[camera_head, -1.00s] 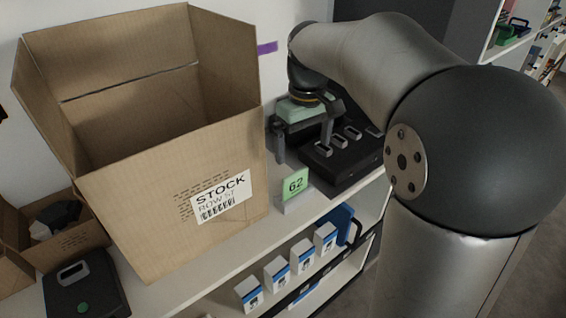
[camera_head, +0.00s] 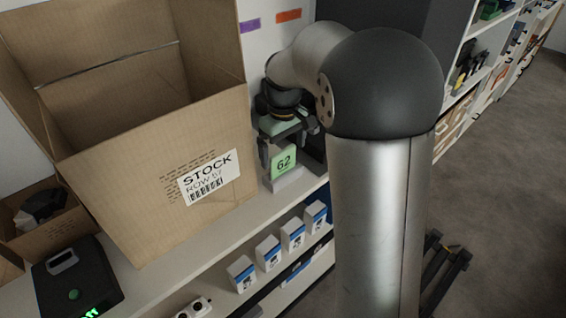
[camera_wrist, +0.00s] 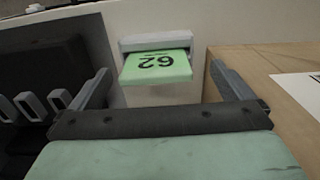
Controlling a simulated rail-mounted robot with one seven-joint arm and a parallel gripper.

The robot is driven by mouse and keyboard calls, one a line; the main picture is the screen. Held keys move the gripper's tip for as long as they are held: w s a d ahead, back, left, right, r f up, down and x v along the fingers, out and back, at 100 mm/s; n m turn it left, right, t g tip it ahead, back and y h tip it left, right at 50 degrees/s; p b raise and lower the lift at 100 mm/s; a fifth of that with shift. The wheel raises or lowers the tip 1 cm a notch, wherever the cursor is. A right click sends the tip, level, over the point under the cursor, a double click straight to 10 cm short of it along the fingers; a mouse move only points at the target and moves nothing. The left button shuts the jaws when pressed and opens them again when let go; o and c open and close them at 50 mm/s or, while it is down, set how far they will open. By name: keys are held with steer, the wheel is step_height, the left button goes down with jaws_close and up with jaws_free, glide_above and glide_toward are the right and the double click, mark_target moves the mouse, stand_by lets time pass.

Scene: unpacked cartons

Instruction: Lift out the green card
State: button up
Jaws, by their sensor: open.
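The green card (camera_head: 283,162) is marked 62 and stands upright in a pale holder (camera_head: 290,182) on the shelf top, beside the large carton. In the wrist view the card (camera_wrist: 157,66) appears upside down, in the middle, with the holder's top edge (camera_wrist: 156,41) along it. My gripper (camera_head: 281,152) is open at the card, its fingers to either side in the picture. In the wrist view my gripper (camera_wrist: 158,69) holds nothing, and the card shows between its fingertips with gaps on both sides. I cannot tell how deep the fingers reach around it.
The open STOCK carton (camera_head: 150,165) stands close on the left of the card; its wall (camera_wrist: 262,62) is near one finger in the wrist view. A black device (camera_wrist: 40,85) lies on the other side. Small white-blue boxes (camera_head: 268,252) line the lower shelf.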

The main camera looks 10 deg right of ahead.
steer(key=shift+w+d+f+p, duration=0.1)
steer(key=shift+w+f+p, duration=0.15)
steer(key=shift+f, duration=1.05)
steer(key=shift+w+f+p, duration=0.2)
steer(key=shift+f, duration=1.1)
steer(key=c, duration=1.1)
step_height(320, 180, up, 10)
steer(key=shift+r+b, duration=0.1)
steer(key=shift+b, duration=0.3)
